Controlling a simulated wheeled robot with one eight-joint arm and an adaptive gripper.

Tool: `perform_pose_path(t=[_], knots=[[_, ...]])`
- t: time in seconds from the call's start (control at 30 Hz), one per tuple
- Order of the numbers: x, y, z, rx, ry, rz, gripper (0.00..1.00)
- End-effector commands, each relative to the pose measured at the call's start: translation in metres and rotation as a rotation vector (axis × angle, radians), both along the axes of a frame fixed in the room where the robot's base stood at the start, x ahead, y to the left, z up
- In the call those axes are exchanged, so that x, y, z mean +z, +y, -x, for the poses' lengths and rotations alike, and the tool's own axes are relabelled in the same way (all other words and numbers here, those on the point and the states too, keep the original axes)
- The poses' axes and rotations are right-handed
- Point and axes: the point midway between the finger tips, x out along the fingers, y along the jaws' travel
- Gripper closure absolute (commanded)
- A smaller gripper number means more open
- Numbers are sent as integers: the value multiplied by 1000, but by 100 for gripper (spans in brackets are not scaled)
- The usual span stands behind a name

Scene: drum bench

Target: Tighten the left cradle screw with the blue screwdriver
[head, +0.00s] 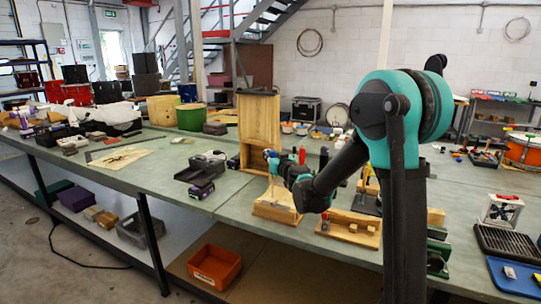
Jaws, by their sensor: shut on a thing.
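My gripper (276,170) is at the end of my arm over the bench, small in the head view and partly hidden by my own wrist. It is shut on the blue screwdriver (270,156), whose blue handle shows at the jaws. A thin shaft seems to run down from it toward a light wooden block (265,211), which looks like the cradle. The screwdriver looks roughly upright. The left cradle screw is too small to make out, and I cannot tell whether the tip touches it.
A wooden tray (337,233) with small parts stands right of the block. A tall wooden box (259,118) stands behind, with a red bottle (302,155) nearby. The bench (150,183) has free room at front left.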

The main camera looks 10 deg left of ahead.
Motion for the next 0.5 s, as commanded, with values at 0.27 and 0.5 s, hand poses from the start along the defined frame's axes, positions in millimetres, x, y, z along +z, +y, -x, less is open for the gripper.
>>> perform_pose_path(t=[0.27, 0.5], knots=[[0, 0, 2, 124, 0, 0, 100], [0, 4, 7, 318, -1, 1, 100]])
